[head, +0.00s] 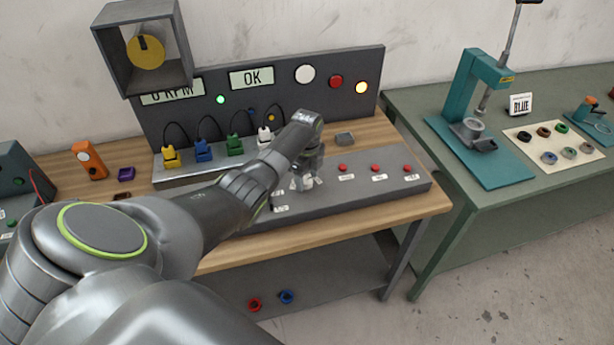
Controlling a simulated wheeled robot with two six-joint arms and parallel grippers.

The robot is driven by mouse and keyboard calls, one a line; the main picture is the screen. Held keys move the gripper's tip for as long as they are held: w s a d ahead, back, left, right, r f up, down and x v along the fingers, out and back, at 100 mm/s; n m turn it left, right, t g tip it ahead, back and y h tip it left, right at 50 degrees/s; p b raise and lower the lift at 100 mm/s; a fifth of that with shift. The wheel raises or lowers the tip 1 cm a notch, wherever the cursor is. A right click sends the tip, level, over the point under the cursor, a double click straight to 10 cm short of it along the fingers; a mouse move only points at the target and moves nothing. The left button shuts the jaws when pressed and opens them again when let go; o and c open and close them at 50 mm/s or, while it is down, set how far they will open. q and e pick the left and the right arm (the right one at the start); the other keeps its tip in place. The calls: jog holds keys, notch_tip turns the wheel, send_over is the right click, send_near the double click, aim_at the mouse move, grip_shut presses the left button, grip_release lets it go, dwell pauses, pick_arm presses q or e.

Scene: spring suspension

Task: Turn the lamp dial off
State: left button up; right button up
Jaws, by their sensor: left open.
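My left arm reaches across the bench from the left. Its gripper (305,184) points down over the grey sloped control panel (330,195), left of the red buttons (343,167). The gripper is open; whether it touches anything below is hidden. No dial on the panel can be made out for sure; my forearm and gripper cover its left part. A yellow lamp (361,87) glows on the upright dark board (290,100), beside a red one (336,82) and a white one (305,74). My right gripper is not in view.
A grey box (105,52) holding a yellow disc with a black piece (146,50) is at upper left. Coloured plugs with cables (203,151) stand behind my forearm. A small grey block (345,139) lies behind the panel. A green table (450,200) with a teal press stands right.

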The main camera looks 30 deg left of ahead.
pick_arm(q)
jog(key=shift+f, duration=0.15)
jog(key=c, duration=1)
jog(key=shift+o, duration=0.2)
